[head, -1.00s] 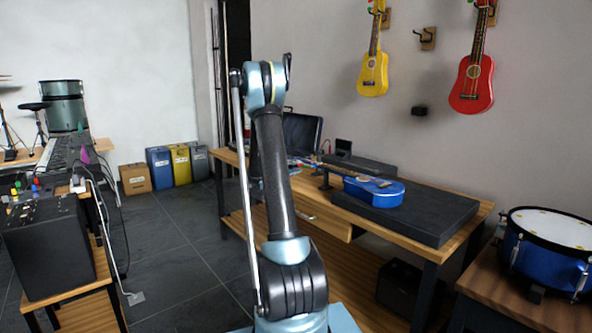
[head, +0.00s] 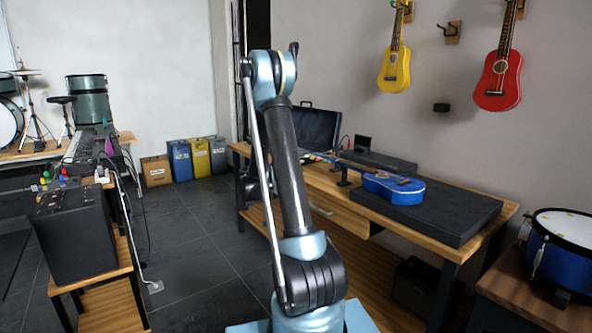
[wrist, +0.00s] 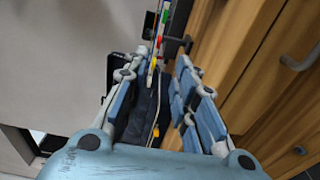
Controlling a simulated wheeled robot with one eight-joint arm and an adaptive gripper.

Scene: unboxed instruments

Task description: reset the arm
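My arm (head: 291,165) stands up in the middle of the head view, bent at a high elbow, with its far part folded down behind. My gripper (wrist: 160,65) is seen in the wrist view, with its two padded fingers apart. A dark strip and coloured bits show beyond the gap, and I see nothing held between the fingers. In the head view the gripper is mostly hidden behind my arm, close to the left end of the wooden desk (head: 325,187).
The desk carries a blue ukulele (head: 393,188) on a dark mat (head: 455,215) and an open case (head: 312,128). A blue drum (head: 562,250) stands at right. A black amplifier (head: 75,232) stands at left. Open floor (head: 190,235) lies between the amplifier and desk.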

